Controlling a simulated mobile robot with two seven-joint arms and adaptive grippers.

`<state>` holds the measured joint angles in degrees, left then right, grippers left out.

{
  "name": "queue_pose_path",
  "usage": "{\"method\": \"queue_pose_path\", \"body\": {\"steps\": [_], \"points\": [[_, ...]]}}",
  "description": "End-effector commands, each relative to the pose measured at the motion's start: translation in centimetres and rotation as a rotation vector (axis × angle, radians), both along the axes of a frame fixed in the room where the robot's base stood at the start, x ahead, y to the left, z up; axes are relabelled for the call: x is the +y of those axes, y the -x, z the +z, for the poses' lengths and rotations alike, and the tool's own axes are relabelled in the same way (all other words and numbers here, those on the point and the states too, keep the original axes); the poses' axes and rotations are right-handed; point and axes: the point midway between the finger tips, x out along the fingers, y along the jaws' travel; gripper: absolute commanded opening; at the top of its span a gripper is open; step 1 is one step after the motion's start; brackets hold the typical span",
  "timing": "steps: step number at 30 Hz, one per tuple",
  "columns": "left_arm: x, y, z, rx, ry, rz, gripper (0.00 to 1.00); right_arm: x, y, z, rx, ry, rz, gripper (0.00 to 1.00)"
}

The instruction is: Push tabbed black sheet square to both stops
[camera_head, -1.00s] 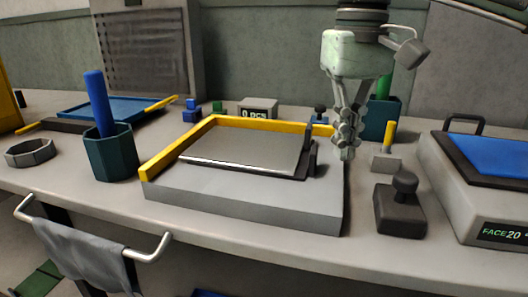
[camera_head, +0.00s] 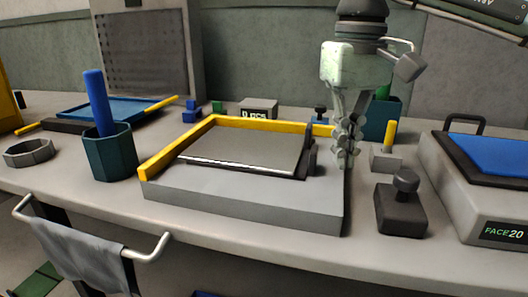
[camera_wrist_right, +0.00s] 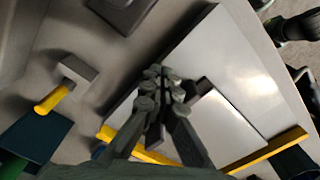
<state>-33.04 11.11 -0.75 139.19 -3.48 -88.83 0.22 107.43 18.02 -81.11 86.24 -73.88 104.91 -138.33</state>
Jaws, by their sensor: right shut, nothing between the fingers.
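The dark, shiny sheet (camera_head: 245,148) lies flat on a grey block (camera_head: 245,200), with a dark upright tab (camera_head: 310,148) at its right side. Yellow stops run along the block's left (camera_head: 170,155) and back (camera_head: 262,125) edges. The sheet lies close to both; I cannot tell whether it touches them. The sheet also shows pale in the right wrist view (camera_wrist_right: 228,125). My right gripper (camera_head: 346,160) is shut and empty, pointing down by the block's right edge, to the right of the tab. In the wrist view its fingers (camera_wrist_right: 160,92) hide part of the block. My left gripper is not in view.
A dark handled weight (camera_head: 400,208) and a small block with a yellow peg (camera_head: 386,160) stand right of the gripper. A grey unit with a blue top (camera_head: 495,157) is at far right. A teal cup with a blue rod (camera_head: 110,155) stands left.

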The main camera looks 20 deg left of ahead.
Motion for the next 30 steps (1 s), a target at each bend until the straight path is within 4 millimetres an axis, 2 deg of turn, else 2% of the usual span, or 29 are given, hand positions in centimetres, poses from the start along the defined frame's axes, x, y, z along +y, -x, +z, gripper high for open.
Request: {"method": "queue_pose_path", "body": {"steps": [30], "points": [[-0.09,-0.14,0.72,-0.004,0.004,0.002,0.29,0.02,0.01,0.13,0.000,0.000,0.000,0.00]]}}
